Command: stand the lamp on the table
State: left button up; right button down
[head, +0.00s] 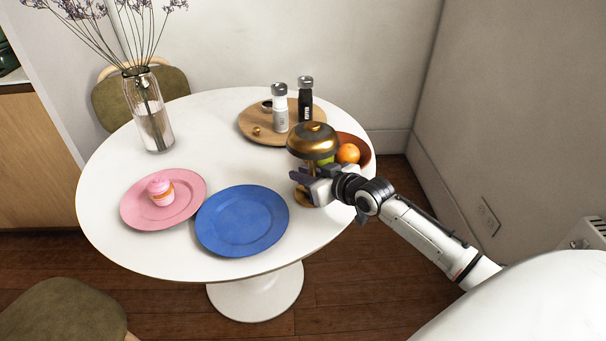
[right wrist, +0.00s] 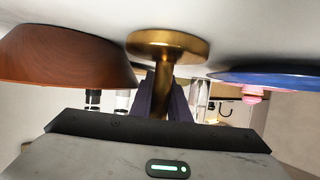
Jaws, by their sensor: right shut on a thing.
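The brass lamp (head: 312,140) is upright at the right side of the white round table (head: 190,255), with its domed shade on top. My right gripper (head: 308,180) is shut on its thin stem, below the shade, coming in from the right. In the right wrist view, which is upside down, the stem (right wrist: 161,85) runs between the dark fingers and the round base (right wrist: 168,44) is level against the table top. I cannot tell whether the base touches the table or hangs just above it. My left gripper is not in view.
A brown bowl (right wrist: 60,55) with an orange (head: 348,153) stands close to the lamp. A blue plate (head: 242,221) lies to its left, then a pink plate (head: 135,213) with a cupcake (head: 160,191). A wooden board (head: 252,127) with shakers is behind; a flower vase (head: 150,120) stands at the left.

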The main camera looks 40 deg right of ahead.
jog(key=shift+w+r, duration=0.1)
jog(key=shift+r, duration=0.05)
jog(key=c, duration=2.1)
grip_release()
jog(key=shift+f, duration=0.25)
jog(key=shift+o, duration=0.6)
jog(key=shift+r, duration=0.1)
jog(key=shift+s+r, duration=0.1)
jog(key=shift+s, duration=0.15)
jog(key=p+v, duration=0.1)
jog(key=v, duration=1)
jog(key=shift+s+r, duration=0.1)
jog(key=shift+s, duration=0.2)
